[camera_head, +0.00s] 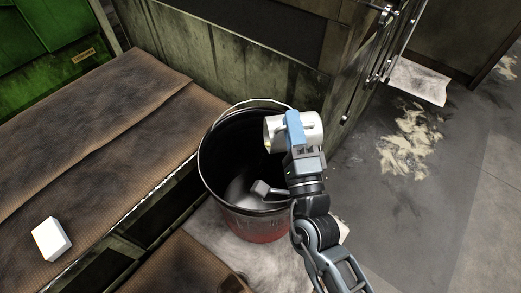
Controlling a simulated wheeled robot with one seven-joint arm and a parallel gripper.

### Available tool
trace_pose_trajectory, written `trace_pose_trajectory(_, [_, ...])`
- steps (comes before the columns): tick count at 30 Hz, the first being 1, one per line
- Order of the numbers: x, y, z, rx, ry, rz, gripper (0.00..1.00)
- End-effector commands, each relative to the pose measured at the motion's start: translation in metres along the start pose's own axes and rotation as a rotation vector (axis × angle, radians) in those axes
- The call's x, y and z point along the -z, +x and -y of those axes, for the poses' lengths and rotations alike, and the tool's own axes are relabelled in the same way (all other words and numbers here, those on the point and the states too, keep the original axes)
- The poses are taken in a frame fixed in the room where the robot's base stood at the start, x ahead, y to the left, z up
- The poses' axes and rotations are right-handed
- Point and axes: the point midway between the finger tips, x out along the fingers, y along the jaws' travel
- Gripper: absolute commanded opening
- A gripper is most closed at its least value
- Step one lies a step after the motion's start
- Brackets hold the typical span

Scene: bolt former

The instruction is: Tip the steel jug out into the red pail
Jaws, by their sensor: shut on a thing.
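The red pail (262,228) stands on the floor in the middle of the view, with a dark interior and a thin wire handle along its back rim. The steel jug (313,127) is a pale metal vessel above the pail's right rim. It appears tilted onto its side, with its mouth toward the left over the pail opening. My gripper (294,130) is shut on the jug, its blue fingers across the jug's near side. The gripper hides part of the jug. I cannot tell whether anything is flowing from it.
A brown matted platform (100,110) lies to the left, with a white block (51,240) on it. A grimy machine panel (185,45) stands behind the pail. A green machine part (50,35) is at top left. The stained floor (400,210) at right is open.

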Motion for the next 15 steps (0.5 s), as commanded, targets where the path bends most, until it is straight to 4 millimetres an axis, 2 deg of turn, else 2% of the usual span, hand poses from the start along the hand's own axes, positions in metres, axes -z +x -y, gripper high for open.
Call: trace_pose_trajectory(15, [-0.0076, 0.0012, 0.0028, 0.003, -0.059, 0.021, 0.0])
